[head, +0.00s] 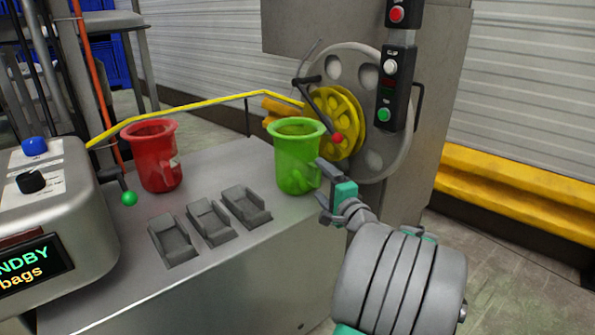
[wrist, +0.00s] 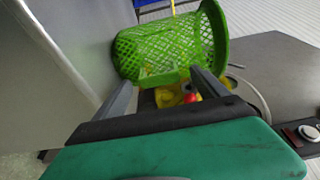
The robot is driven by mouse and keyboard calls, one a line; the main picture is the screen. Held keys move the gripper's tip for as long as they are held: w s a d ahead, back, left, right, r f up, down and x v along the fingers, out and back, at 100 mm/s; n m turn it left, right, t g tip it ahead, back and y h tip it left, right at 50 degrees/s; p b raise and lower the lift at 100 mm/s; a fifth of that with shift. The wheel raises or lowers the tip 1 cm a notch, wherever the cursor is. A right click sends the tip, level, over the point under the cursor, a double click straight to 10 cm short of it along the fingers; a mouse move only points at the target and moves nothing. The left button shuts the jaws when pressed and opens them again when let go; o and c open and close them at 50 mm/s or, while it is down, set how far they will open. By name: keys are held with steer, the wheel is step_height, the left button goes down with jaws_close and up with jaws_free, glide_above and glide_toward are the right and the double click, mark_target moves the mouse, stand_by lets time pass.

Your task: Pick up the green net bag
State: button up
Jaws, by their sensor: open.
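The green net bag (head: 297,150) stands upright like a wide-rimmed cup on the right end of the grey machine top. In the wrist view the green net bag (wrist: 165,47) shows its mesh wall and rim just beyond the fingers. My gripper (head: 322,190) is at the bag's right side, close to its lower wall. In the wrist view my gripper (wrist: 158,92) has its two fingers spread apart, with a green part of the bag between or just past the tips. I cannot tell whether the fingers touch it.
A red net bag (head: 155,158) stands to the left on the grey machine top (head: 200,285), near several grey holders (head: 208,220). A yellow reel (head: 345,120) and a button box (head: 396,85) are behind the green bag. A control panel (head: 40,215) is at left.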

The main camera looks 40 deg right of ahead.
steer(key=x, duration=0.2)
steer(key=shift+w+d, duration=0.1)
steer(key=shift+w, duration=0.15)
steer(key=shift+c, duration=0.4)
steer(key=c, duration=1.3)
